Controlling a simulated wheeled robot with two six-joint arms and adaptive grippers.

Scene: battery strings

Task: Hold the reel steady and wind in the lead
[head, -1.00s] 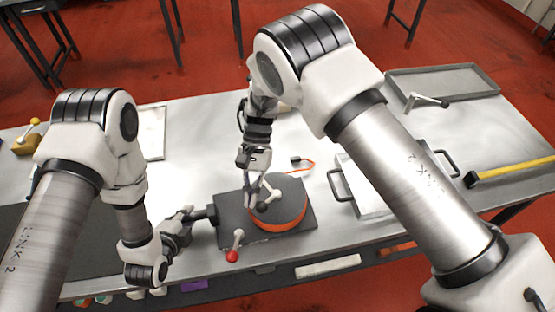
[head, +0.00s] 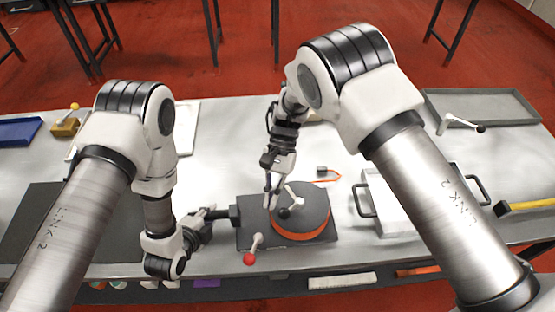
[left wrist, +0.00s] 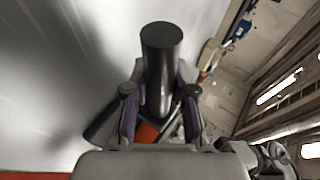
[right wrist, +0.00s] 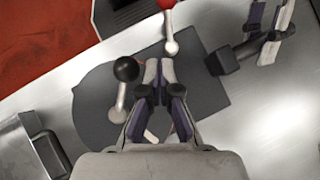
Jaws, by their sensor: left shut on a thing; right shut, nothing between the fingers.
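The reel (head: 314,207) is a dark disc with an orange rim on a dark base plate (head: 252,232). Its pale crank with a black knob (head: 284,213) lies over the disc; the knob also shows in the right wrist view (right wrist: 126,68). My left gripper (head: 226,215) is shut on the dark handle (head: 235,215) at the base's left side. The handle fills its fingers in the left wrist view (left wrist: 160,65). My right gripper (head: 268,205) is shut and empty above the reel's left edge, beside the knob. The orange lead (head: 330,181) lies behind the reel with a dark plug (head: 321,170).
A red-knobbed lever (head: 254,248) stands at the base's front. A pale case with dark handles (head: 385,215) is close on the right. A grey tray (head: 482,92) is at the back right, and a yellow tool (head: 530,204) lies right. A dark mat (head: 45,215) lies left.

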